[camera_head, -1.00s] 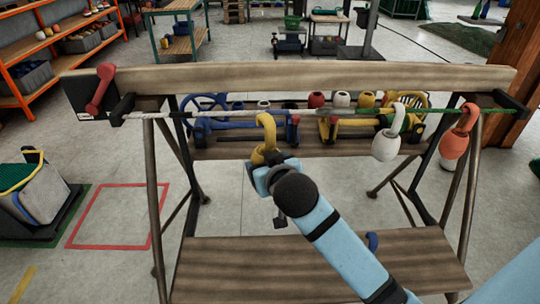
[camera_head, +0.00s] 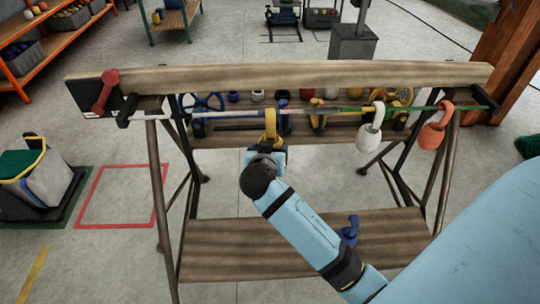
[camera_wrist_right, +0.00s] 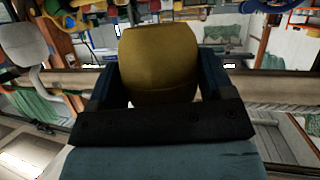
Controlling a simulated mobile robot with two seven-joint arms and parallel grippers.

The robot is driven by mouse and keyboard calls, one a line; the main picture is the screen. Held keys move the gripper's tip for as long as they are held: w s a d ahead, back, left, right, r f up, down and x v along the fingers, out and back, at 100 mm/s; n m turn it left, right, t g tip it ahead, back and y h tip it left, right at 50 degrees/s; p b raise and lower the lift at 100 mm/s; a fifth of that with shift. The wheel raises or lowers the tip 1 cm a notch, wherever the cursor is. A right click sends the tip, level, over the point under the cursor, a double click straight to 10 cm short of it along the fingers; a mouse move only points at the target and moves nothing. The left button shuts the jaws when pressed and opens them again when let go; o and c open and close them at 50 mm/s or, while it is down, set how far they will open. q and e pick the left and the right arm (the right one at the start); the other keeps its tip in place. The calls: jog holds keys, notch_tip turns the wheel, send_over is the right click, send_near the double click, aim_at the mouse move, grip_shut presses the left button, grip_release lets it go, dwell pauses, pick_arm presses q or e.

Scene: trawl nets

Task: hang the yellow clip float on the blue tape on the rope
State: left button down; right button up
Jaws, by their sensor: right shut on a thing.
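The yellow clip float (camera_head: 271,125) is in my right gripper (camera_head: 267,153), which is shut on its body. Its hook points up and overlaps the rope (camera_head: 215,113) left of the middle; whether the rope lies inside the hook I cannot tell. In the right wrist view the yellow float body (camera_wrist_right: 160,62) sits between the two dark fingers of the right gripper (camera_wrist_right: 160,82). The rope runs across the front of the wooden rack, pale at left and green at right. I cannot clearly make out the blue tape near the hook. My left gripper is not in view.
A white float (camera_head: 369,137) and an orange-red float (camera_head: 432,134) hang on the rope at right. A wooden beam (camera_head: 280,76) runs just above and behind it. Several coloured items stand on the shelf behind. A blue item (camera_head: 348,230) is on the lower board (camera_head: 225,240).

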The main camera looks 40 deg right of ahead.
jog(key=w+a+b+x, duration=0.1)
jog(key=b+x, duration=0.2)
jog(key=x, duration=0.3)
jog(key=shift+d+f, duration=0.2)
dwell(0.4)
jog(key=shift+w, duration=0.1)
jog(key=o, duration=0.9)
jog(key=shift+c, duration=0.2)
jog(key=shift+o, duration=0.5)
